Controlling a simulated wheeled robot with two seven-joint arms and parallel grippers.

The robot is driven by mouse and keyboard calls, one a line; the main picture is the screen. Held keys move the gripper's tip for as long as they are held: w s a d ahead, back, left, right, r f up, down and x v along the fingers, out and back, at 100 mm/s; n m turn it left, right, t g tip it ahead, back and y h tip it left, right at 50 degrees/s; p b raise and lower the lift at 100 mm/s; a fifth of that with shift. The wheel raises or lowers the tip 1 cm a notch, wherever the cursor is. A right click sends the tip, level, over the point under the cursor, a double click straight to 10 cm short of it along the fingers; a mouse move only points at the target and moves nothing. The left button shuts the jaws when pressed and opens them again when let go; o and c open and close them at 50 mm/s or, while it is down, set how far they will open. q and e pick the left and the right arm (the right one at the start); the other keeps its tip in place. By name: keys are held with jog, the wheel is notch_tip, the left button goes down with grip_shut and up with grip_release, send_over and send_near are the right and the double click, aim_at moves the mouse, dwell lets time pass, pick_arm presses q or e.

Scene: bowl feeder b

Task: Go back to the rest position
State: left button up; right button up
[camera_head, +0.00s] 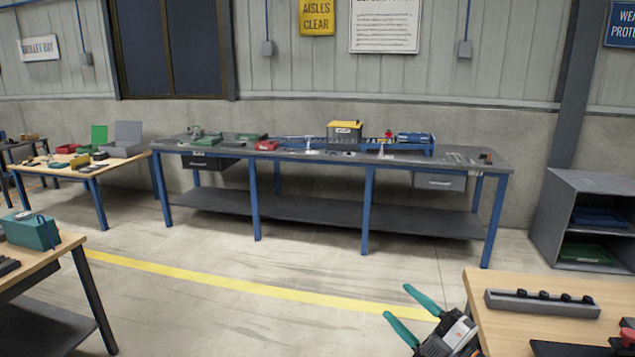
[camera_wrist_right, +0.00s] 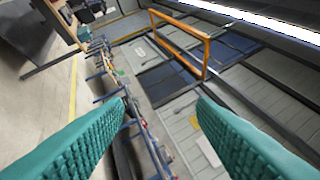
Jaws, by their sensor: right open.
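My right gripper (camera_head: 410,312) shows at the bottom of the head view, with two teal fingers spread apart and nothing between them. It is in the air just left of the near right wooden table. In the right wrist view the two teal ribbed fingers of my right gripper (camera_wrist_right: 162,120) are wide apart and empty. That view looks tilted across the room toward the wall and window. My left gripper is not in the head view.
A wooden table (camera_head: 490,330) with a grey rail of black knobs (camera_head: 540,304) is close at right. A long workbench (camera_head: 310,208) stands by the wall. A grey shelf (camera_head: 548,205) stands far right. Another table (camera_head: 62,247) is at left. The middle floor is clear.

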jog(key=s+d+f+m+g+h, duration=0.1)
jog(key=s+d+f+m+h, duration=0.3)
jog(key=f+m+h, duration=0.35)
jog(key=s+d+f+m+g+h, duration=0.1)
jog(key=s+d+f+m+h, duration=0.25)
jog(key=f+m+h, duration=0.45)
jog(key=s+a+f+m+g+y, duration=0.15)
jog(key=s+f+g, duration=0.4)
jog(key=s, duration=0.55)
jog(key=s+a+f+m+g+y, duration=0.15)
jog(key=s+f+g, duration=0.4)
jog(key=s, duration=0.55)
notch_tip(320, 180, down, 23)
jog(key=g, duration=0.1)
jog(key=s+d+f, duration=0.1)
jog(key=s+f, duration=0.7)
jog(key=s, duration=0.1)
jog(key=s+d+f+g, duration=0.1)
jog(key=s+d+f, duration=0.1)
jog(key=s+f, duration=0.6)
jog(key=shift+s+d+f+h, duration=0.3)
jog(key=shift+s+f+h, duration=0.1)
jog(key=shift+f, duration=0.35)
